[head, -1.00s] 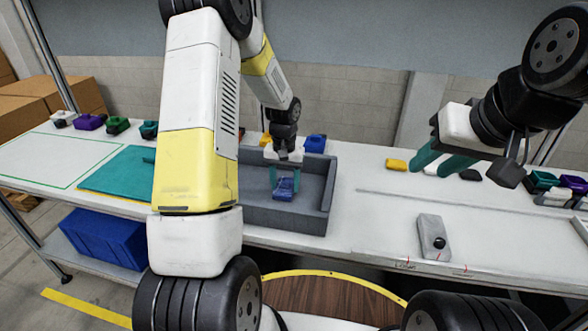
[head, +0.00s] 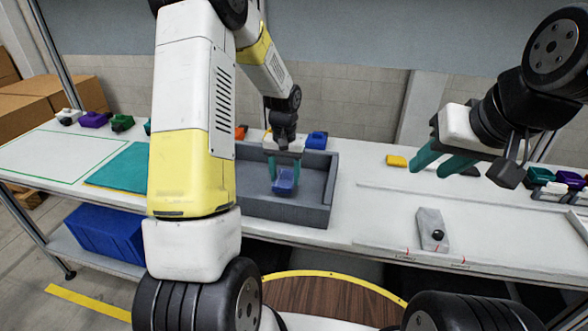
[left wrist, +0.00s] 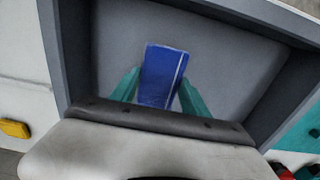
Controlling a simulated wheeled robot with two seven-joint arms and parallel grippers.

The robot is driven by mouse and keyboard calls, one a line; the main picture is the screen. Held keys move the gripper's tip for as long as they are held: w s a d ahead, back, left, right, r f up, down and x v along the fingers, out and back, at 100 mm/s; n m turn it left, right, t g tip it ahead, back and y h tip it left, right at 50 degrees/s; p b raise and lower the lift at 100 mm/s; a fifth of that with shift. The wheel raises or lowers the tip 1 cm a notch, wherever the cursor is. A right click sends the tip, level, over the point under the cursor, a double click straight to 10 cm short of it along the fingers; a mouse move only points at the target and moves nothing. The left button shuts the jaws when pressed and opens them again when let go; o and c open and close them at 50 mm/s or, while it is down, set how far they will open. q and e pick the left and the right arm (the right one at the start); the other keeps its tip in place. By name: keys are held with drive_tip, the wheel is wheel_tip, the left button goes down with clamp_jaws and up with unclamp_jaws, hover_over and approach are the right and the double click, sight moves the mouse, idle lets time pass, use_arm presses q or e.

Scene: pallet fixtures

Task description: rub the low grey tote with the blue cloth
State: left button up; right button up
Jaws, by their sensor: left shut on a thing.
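The low grey tote (head: 323,190) sits on the white bench near the middle, open at the top. My left gripper (head: 285,175) is inside its walls, pointing down, shut on the blue cloth (head: 286,183). In the left wrist view the cloth (left wrist: 160,75) is a folded blue block with a pale stripe, between the two teal fingers (left wrist: 160,95). The cloth is low over the tote floor; I cannot tell if it touches. My right gripper (head: 440,163) is open and empty above the bench at the right.
A teal mat (head: 118,168) lies left of the tote, partly behind my left arm. A blue bin (head: 316,140) and a yellow block (head: 396,160) stand behind and to the right. A grey block with a black knob (head: 432,230) lies at the front right. A blue crate (head: 105,236) is below.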

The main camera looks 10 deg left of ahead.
use_arm(q)
drive_tip(key=shift+r, duration=2.3)
